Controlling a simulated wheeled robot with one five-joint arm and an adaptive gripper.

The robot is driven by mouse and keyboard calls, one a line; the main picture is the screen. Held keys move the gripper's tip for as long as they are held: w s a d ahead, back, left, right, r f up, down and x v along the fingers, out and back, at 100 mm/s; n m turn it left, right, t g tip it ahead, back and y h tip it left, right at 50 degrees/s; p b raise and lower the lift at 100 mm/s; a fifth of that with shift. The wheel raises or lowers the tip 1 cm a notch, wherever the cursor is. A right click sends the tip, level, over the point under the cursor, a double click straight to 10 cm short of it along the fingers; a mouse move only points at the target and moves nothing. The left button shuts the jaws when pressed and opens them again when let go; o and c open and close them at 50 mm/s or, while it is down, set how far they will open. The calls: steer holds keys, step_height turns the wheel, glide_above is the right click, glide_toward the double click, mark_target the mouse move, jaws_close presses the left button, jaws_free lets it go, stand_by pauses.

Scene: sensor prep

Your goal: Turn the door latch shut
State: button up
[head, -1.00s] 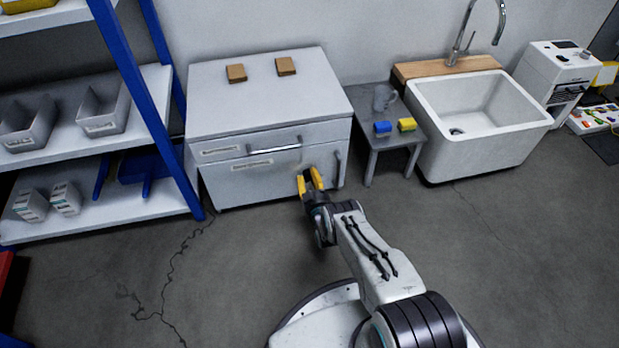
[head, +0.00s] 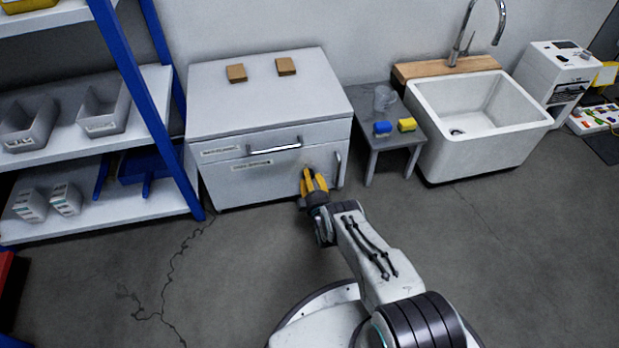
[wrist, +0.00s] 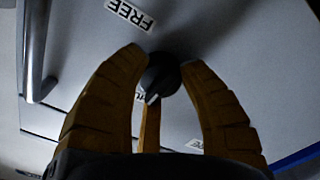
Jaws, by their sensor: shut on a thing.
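The door latch is a round dark knob (wrist: 161,75) with a pale pointer mark, on the light grey door front (wrist: 240,30) in the wrist view. A label reading FREE (wrist: 129,14) is beside it, and other labels are partly hidden by the fingers. My gripper (wrist: 165,62) has its yellow fingers around the knob and is shut on it. In the head view my gripper (head: 314,178) is at the right part of the white cabinet's front (head: 235,190), and hides the knob there.
A vertical door handle (head: 338,168) stands just right of my gripper, and a horizontal handle (head: 273,150) is above left. A small grey table (head: 392,142) with a blue and a yellow block is to the right. A blue-framed shelf (head: 150,110) is left. The floor in front is clear.

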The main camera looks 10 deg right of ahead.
steer(key=shift+f+n, duration=0.15)
steer(key=shift+n, duration=0.35)
steer(key=shift+d, duration=0.1)
steer(key=o, duration=1.2)
steer(key=s, duration=1.2)
